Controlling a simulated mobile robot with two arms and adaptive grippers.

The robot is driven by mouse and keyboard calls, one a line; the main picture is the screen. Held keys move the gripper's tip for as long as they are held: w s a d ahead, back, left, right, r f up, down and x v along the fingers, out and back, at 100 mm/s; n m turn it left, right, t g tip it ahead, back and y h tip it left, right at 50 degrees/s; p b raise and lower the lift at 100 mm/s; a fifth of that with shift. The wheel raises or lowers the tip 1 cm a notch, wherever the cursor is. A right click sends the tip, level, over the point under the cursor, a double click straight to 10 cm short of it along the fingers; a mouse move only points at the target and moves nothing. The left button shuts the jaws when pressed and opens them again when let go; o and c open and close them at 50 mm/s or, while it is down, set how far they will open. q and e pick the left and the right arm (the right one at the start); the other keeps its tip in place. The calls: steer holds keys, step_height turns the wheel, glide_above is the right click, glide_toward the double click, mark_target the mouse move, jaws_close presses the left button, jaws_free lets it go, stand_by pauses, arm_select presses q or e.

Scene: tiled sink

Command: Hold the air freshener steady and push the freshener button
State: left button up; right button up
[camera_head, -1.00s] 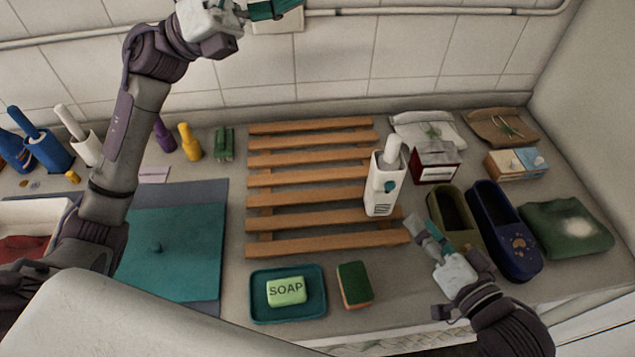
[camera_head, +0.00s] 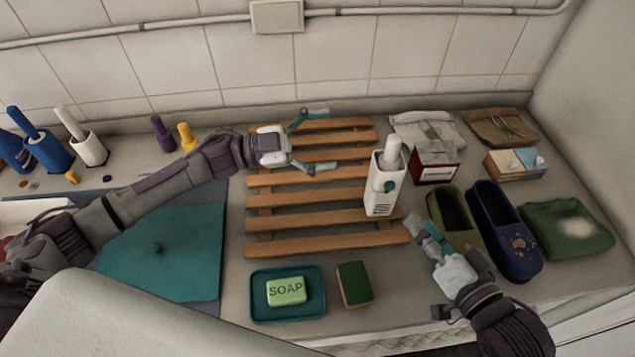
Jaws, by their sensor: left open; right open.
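The air freshener (camera_head: 378,198) is a white upright dispenser with a white top piece and a round teal button (camera_head: 390,186) on its front. It stands at the right end of the wooden slatted rack (camera_head: 300,218). My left gripper (camera_head: 328,140) is open and empty above the rack, left of the freshener and apart from it, with its fingers pointing right. My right gripper (camera_head: 425,235) is low at the right, in front of the freshener and beside the olive slipper. It is empty and apart from the freshener.
A teal soap dish (camera_head: 259,310) and a sponge (camera_head: 355,284) lie in front of the rack. An olive slipper (camera_head: 447,198), a navy slipper (camera_head: 520,262) and a green cloth (camera_head: 565,235) crowd the right. A dark red box (camera_head: 434,168) stands behind the slippers.

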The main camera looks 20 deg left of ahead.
mark_target(384, 181)
arm_select(q)
steer(key=s+f+n, duration=0.1)
steer(key=f+n, duration=0.1)
steer(key=f, duration=0.1)
steer(key=s+f+n+y, duration=0.1)
steer(key=f+n, duration=0.1)
steer(key=f, duration=0.1)
steer(key=s+f+n, duration=0.1)
steer(key=f+n, duration=0.1)
steer(key=f, duration=0.2)
steer(key=shift+a+f+y, duration=0.1)
steer(key=shift+a+y, duration=0.1)
steer(key=shift+y, duration=0.2)
steer(key=x, duration=1.3)
steer(key=shift+d+f, duration=0.15)
steer(key=shift+d, duration=0.05)
steer(key=c, duration=1.5)
steer(key=shift+c, duration=0.2)
arm_select(e)
jaws_close()
